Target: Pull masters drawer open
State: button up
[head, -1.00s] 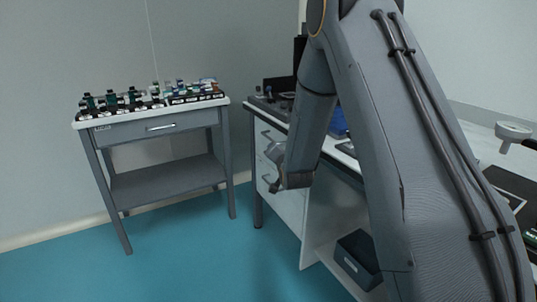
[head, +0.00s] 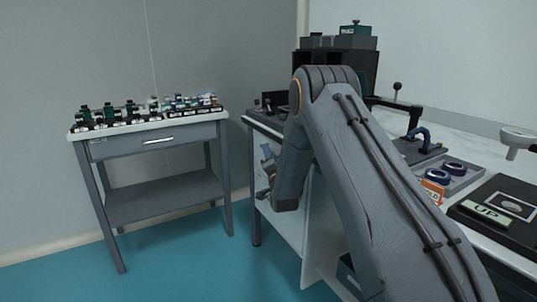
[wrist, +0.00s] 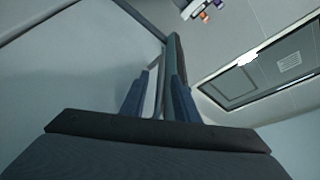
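A small grey side table (head: 105,189) stands at the left in the head view. It has one shut drawer (head: 182,134) with a pale bar handle (head: 158,141) and a small label too small to read.
Several small bottles and dark blocks crowd the side table's top. Teal floor (head: 180,262) is clear at the front left.

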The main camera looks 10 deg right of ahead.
jog(key=shift+w+r, duration=0.15)
jog(key=shift+w, duration=0.45)
grip_shut()
